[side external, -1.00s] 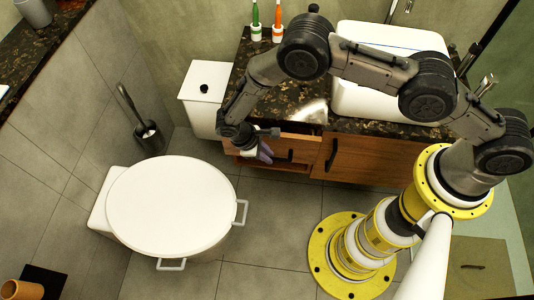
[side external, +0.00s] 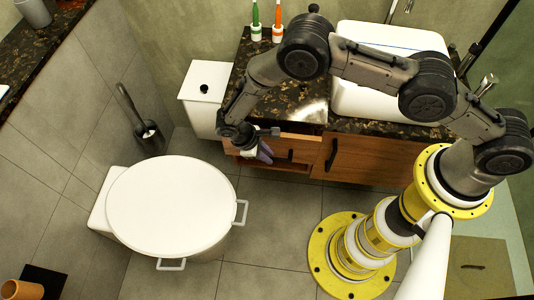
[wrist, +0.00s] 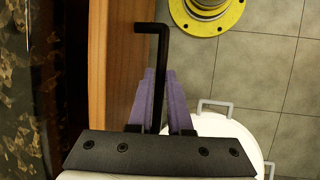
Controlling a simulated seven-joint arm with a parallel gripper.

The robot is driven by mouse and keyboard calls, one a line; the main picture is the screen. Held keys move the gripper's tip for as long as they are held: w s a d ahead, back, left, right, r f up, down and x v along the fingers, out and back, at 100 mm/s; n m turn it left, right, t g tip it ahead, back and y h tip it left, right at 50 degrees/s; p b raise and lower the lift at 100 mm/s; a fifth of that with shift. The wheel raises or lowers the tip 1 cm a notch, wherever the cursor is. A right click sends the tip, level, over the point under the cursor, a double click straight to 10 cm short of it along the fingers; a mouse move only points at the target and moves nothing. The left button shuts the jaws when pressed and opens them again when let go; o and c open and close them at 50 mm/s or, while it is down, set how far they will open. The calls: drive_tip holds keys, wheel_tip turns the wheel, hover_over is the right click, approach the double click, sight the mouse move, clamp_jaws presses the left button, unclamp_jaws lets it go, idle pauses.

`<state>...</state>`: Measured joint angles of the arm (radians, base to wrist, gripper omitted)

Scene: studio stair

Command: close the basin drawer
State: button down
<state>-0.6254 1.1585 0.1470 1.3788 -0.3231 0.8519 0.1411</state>
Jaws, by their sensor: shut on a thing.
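The basin drawer (side external: 300,144) has a brown wooden front and sits under the dark stone counter, left of another wooden front. It stands a little open, with a dark gap showing behind its front. In the wrist view, the drawer front (wrist: 112,60) runs down the left of centre. Its black bar handle (wrist: 163,60) passes between the purple fingers of my gripper (wrist: 161,100), which are shut on it. In the side view, my gripper (side external: 265,153) is at the left part of the drawer front. The gripped part of the handle is partly hidden.
The dark speckled counter (side external: 262,103) carries a white basin (side external: 372,100) and two toothbrushes. A white bin (side external: 203,95) stands left of the cabinet. A white-lidded toilet (side external: 170,205) stands at left. The tiled floor (side external: 272,210) before the drawer is clear.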

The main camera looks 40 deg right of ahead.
sight(273, 149)
drive_tip(key=shift+w, duration=0.1)
drive_tip(key=shift+w+d, duration=1.2)
drive_tip(key=shift+w, duration=0.05)
drive_tip(key=c, duration=0.8)
unclamp_jaws()
drive_tip(key=shift+c, duration=0.2)
drive_tip(key=shift+r, duration=0.1)
drive_tip(key=v, duration=1.3)
drive_tip(key=shift+a+r, duration=0.2)
drive_tip(key=shift+r, duration=0.1)
